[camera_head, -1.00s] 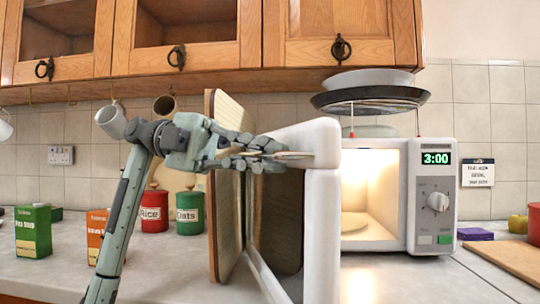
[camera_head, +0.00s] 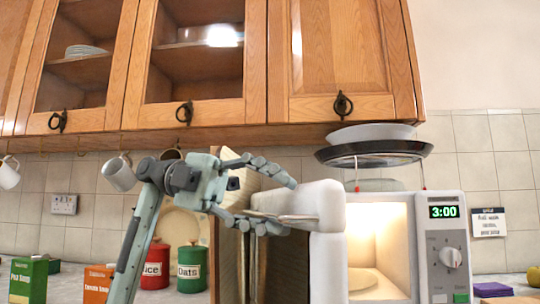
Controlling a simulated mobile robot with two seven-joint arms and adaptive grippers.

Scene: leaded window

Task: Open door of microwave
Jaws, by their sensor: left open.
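The microwave (camera_head: 445,245) stands on the counter with its lit inside showing and a green 3:00 display. Its white door (camera_head: 328,262) is swung wide open toward me, left of the cavity. My left gripper (camera_head: 285,203) is at the top of the door, with its fingers spread, one above the other. The lower finger lies by a thin light-coloured bar, perhaps the handle, at the door's top corner. I cannot tell whether it touches. A glass plate (camera_head: 365,278) lies inside the microwave. My right gripper is not in view.
A dark pan (camera_head: 375,153) and a white bowl (camera_head: 370,133) sit on a rack above the microwave. Wooden cupboards (camera_head: 200,115) hang above. A red tin (camera_head: 156,266), a green tin (camera_head: 192,268) and cartons stand left. A board stands behind the door.

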